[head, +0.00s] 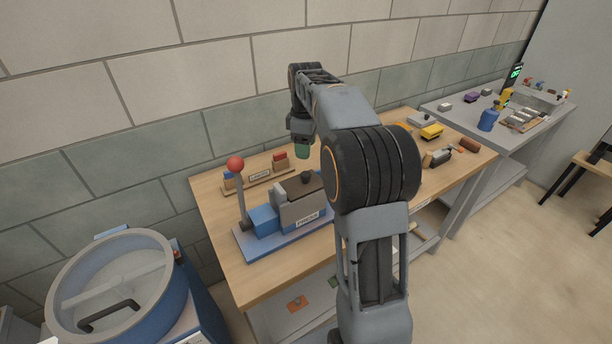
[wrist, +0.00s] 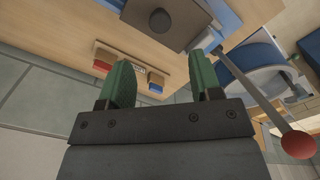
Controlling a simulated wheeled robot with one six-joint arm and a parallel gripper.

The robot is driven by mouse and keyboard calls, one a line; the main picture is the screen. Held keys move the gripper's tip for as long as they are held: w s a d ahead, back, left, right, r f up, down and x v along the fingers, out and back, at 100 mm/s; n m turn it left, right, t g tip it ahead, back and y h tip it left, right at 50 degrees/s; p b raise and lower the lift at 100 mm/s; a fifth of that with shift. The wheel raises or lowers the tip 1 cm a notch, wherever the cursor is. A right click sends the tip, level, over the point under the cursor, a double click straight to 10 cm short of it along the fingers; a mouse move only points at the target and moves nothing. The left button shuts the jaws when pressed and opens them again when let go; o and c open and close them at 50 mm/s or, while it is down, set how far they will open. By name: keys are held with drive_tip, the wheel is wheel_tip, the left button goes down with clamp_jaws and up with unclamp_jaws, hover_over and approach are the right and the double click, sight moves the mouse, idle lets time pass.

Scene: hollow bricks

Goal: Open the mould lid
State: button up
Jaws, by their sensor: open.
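The mould (head: 298,208) is a grey box on a blue base (head: 290,236) on the wooden table. In the wrist view the lid (wrist: 185,12) and knob (wrist: 160,21) show at the top edge, beyond the fingertips. A lever with a red ball (head: 235,164) stands upright at the mould's left. My gripper (head: 302,150) is above and behind the mould, apart from the knob. In the wrist view my gripper's green fingers (wrist: 164,76) are spread with nothing between them.
A wooden rack with red and blue pieces (head: 258,176) stands behind the mould, near the wall. A blue round drum (head: 120,285) stands left of the table (head: 262,280). A yellow piece (head: 431,132) lies on the table's right part. My arm hides the table's middle.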

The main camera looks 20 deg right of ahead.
sight(305, 174)
wheel_tip(305, 174, down, 11)
drive_tip(key=shift+r+p, duration=0.1)
drive_tip(key=shift+p, duration=0.2)
clamp_jaws()
idle(0.6)
